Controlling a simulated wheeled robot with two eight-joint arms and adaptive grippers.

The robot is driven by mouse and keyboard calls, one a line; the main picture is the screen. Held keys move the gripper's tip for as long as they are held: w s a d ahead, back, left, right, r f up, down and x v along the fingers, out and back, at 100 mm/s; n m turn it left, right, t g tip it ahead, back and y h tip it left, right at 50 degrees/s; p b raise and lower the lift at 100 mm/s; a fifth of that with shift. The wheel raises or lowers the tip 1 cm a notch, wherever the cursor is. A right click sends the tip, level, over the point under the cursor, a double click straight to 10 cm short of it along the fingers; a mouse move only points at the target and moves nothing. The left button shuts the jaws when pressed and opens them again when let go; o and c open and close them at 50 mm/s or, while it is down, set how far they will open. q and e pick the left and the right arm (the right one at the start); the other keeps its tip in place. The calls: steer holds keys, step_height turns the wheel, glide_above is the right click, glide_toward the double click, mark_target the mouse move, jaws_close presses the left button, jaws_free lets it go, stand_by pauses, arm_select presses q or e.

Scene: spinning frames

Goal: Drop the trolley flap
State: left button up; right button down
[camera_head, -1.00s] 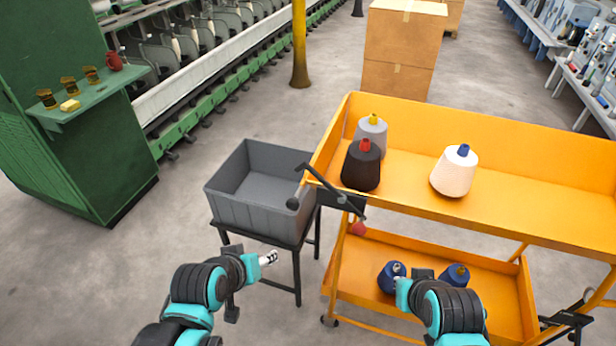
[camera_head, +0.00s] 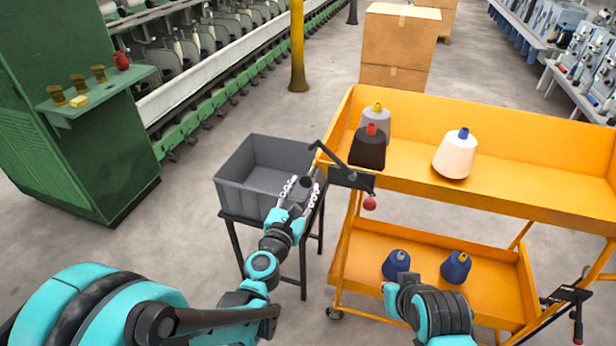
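The orange trolley (camera_head: 500,204) stands at the right with an upper and a lower tray. A black latch bracket with a lever (camera_head: 334,157) is on its left end; a red knob (camera_head: 369,203) hangs at the bracket's right. A dark round knob (camera_head: 306,182) shows near the lever's left side. My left gripper (camera_head: 301,190) is open at this knob, one finger on each side of it. I cannot tell whether the fingers touch it. My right arm is in front of the lower tray; its fingers do not show.
A grey bin (camera_head: 238,193) on a dark stand is left of the trolley, close behind my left gripper. Several yarn cones, including a white one (camera_head: 455,155), stand on the trolley. A second latch (camera_head: 566,296) is at its right end. Bare floor lies left of the bin.

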mark_target(310, 173)
arm_select(q)
steer(key=b+x, duration=0.1)
steer(key=x, duration=0.5)
steer(key=shift+w, duration=0.25)
steer(key=shift+c, duration=0.3)
jaws_close()
